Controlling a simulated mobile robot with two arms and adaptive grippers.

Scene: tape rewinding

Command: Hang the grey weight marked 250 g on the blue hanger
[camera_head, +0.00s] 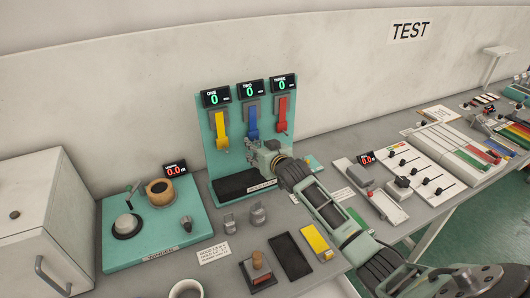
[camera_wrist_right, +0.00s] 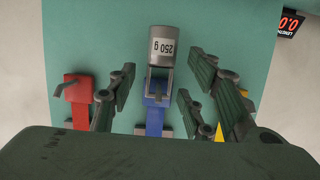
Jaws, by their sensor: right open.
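The blue hanger (camera_head: 252,127) is the middle one of three on the teal upright board. It also shows in the right wrist view (camera_wrist_right: 154,119), where the picture is upside down. The grey weight marked 250 g (camera_wrist_right: 161,47) is in line with the blue hanger's lower end, and its handle loop overlaps the hook there. I cannot tell surely whether the loop bears on the hook. My right gripper (camera_head: 250,150) is at the blue hanger's lower end, with open fingers (camera_wrist_right: 160,80) apart on either side of the handle. In the head view the weight is hidden.
A yellow hanger (camera_head: 221,128) and a red hanger (camera_head: 282,115) flank the blue one closely. All three displays read 0. Two grey weights (camera_head: 229,222) (camera_head: 258,215) stand on the table below. A dark mat (camera_head: 245,183) lies on the board's base.

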